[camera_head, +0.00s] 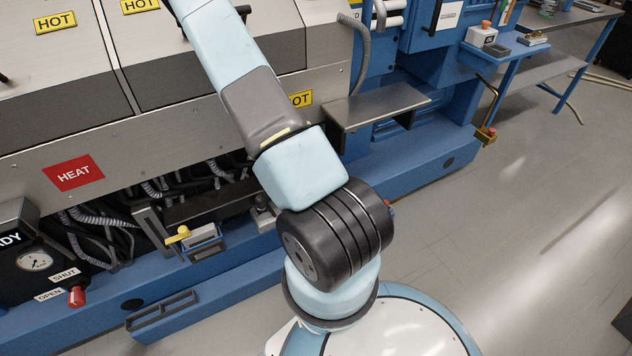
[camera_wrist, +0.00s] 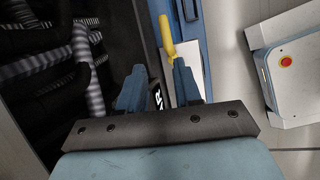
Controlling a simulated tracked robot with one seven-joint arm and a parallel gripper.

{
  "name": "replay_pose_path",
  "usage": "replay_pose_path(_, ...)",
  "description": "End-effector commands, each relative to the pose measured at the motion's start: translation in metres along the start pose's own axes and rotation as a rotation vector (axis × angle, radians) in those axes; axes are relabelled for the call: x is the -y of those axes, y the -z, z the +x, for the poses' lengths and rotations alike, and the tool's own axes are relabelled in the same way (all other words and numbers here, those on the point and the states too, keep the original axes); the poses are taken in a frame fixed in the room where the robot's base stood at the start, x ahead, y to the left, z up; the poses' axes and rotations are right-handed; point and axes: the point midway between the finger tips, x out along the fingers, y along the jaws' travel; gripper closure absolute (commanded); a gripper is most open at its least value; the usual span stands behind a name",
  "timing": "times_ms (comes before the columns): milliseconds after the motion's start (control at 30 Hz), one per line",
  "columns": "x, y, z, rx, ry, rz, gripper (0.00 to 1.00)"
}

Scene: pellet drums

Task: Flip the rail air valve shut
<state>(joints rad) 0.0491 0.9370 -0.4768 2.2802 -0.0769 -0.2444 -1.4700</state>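A yellow lever (camera_head: 178,235) sits beside a small blue box with a dark label, low on the machine front; I take it for the rail air valve, but its lettering is not readable. In the wrist view the yellow lever (camera_wrist: 166,36) lies just beyond my fingertips, nearer the right finger; whether they touch I cannot tell. My gripper (camera_wrist: 156,76) is open, its two blue fingers apart with nothing visibly held between them. The head view does not show my gripper.
A red-knobbed control (camera_head: 77,296) stands by SHUT and OPEN labels and a gauge (camera_head: 34,261). Ribbed hoses (camera_head: 92,218) fill the recess left of the lever. A blue beam (camera_head: 190,304) runs along the machine's foot. Open floor (camera_head: 540,220) lies to the right.

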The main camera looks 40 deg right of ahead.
Motion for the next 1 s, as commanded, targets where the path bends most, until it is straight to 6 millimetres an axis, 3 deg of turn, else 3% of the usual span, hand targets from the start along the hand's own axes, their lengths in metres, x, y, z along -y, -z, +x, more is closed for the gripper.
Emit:
replay_pose_path(367, 0.009, -0.006, 0.03, 0.02, 0.004, -0.056, 0.66)
replay_pose_path(1000, 0.01, -0.007, 0.13, 0.018, 0.006, -0.054, 0.66)
